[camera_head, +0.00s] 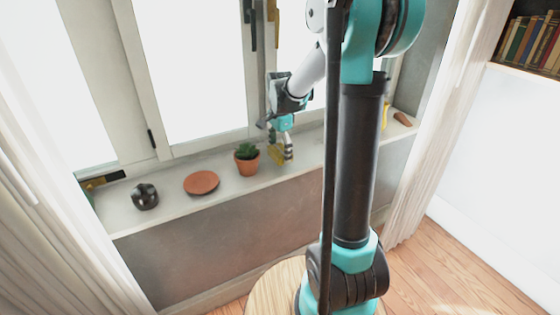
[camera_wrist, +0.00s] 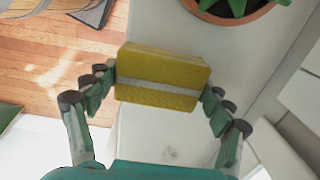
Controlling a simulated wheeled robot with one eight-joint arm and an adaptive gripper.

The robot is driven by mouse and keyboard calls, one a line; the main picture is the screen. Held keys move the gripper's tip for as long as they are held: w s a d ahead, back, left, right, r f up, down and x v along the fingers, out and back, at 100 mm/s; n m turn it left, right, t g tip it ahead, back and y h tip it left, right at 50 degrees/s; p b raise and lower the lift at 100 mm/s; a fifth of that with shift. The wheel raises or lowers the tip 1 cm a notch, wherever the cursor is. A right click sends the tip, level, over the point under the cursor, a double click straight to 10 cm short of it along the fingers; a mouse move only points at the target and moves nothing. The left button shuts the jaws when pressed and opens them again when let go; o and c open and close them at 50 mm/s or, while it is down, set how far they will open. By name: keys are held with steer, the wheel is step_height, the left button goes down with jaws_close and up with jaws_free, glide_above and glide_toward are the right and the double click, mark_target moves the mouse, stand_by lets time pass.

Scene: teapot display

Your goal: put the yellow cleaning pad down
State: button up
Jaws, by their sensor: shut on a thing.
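The yellow cleaning pad (camera_wrist: 162,68), a block with a pale grey stripe across it, is between the two fingers of my gripper (camera_wrist: 160,88) in the wrist view. The fingers are shut on its left and right ends. In the head view my gripper (camera_head: 285,152) is low over the windowsill (camera_head: 225,192), just right of the potted plant, with the yellow pad (camera_head: 275,153) at its fingertips. I cannot tell whether the pad touches the sill.
A green plant in a terracotta pot (camera_head: 247,164) stands close left of the pad. Further left are a terracotta saucer (camera_head: 201,183) and a dark teapot-like object (camera_head: 145,196). A brown object (camera_head: 402,119) lies at the right end. Window panes rise behind the sill.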

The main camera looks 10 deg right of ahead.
mark_target(281, 150)
steer(key=shift+f, duration=2)
steer(key=o, duration=1.3)
steer(key=shift+f, duration=0.1)
step_height(281, 150, up, 12)
steer(key=shift+f, duration=0.1)
steer(key=shift+s+d, duration=0.1)
steer(key=shift+s, duration=0.1)
steer(key=s+d+f+n+t, duration=0.1)
steer(key=s+f+n, duration=0.3)
steer(key=s, duration=0.3)
steer(key=s+d+f+n+t, duration=0.1)
steer(key=s+f+n, duration=0.4)
steer(key=s, duration=0.2)
steer(key=s+d+f+n+t, duration=0.2)
steer(key=s+f+n, duration=0.3)
steer(key=s, duration=0.2)
steer(key=shift+s+f, duration=0.2)
steer(key=shift+s, duration=0.15)
